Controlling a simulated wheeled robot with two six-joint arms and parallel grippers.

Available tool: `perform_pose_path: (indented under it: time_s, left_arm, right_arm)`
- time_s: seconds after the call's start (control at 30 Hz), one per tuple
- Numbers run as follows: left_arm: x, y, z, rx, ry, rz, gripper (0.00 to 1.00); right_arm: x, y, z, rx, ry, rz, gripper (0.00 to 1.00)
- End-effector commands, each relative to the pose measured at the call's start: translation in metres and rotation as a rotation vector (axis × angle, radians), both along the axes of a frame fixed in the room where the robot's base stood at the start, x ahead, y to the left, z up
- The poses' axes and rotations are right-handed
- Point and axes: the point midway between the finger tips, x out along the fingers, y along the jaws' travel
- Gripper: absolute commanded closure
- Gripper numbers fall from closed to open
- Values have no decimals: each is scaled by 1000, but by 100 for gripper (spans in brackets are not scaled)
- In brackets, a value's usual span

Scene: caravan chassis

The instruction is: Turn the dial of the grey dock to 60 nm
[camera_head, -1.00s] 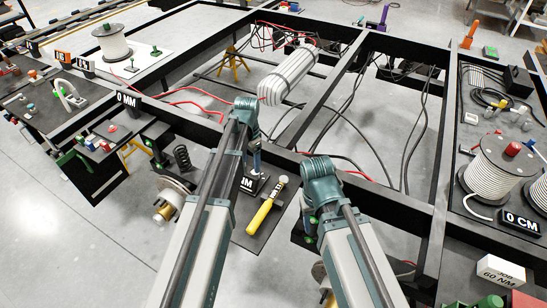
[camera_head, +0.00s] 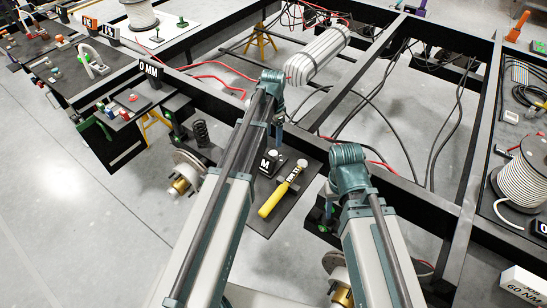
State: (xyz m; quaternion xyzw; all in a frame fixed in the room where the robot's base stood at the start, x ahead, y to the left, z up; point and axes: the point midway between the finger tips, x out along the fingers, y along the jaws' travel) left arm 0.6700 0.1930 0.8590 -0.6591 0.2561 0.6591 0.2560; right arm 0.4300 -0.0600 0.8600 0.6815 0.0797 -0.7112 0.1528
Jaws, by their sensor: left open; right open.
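A yellow-handled wrench (camera_head: 275,198) lies tilted on a dark grey plate (camera_head: 262,222) at the near side of the frame. A black sign (camera_head: 268,162), mostly hidden, shows a white "M" beside it. A small round pale knob (camera_head: 302,163) is at the wrench's far end. I cannot make out a dial or its reading. My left gripper (camera_head: 277,142) hangs down from its arm just behind the sign, open, with nothing seen in it. My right arm ends in a bent joint right of the plate. Its gripper is hidden below that joint.
The black chassis frame (camera_head: 225,103) crosses the scene, with loose cables inside. A striped tank (camera_head: 318,55) lies beyond my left arm. A "0 MM" sign (camera_head: 149,72) stands left. A white "JOB 60 NM" block (camera_head: 522,285) is lower right. Grey floor is clear at left.

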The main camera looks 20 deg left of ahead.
Motion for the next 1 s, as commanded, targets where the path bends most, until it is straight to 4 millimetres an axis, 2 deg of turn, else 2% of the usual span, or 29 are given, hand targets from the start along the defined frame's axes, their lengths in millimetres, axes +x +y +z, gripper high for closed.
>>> perform_pose_path:
  time_s: [0.03, 0.6, 0.73, 1.0]
  left_arm:
    - [0, 0, -15, 0, 0, 0, 29]
    - [0, 0, -93, 0, 0, 0, 29]
    - [0, 0, -100, 0, 0, 0, 29]
    - [0, 0, -100, 0, 0, 0, 29]
  right_arm:
    - [0, 0, -15, 0, 0, 0, 50]
    - [0, 0, -93, 0, 0, 1, 50]
    - [0, 0, -100, 0, 0, 1, 50]
    - [0, 0, -100, 0, 0, 1, 50]
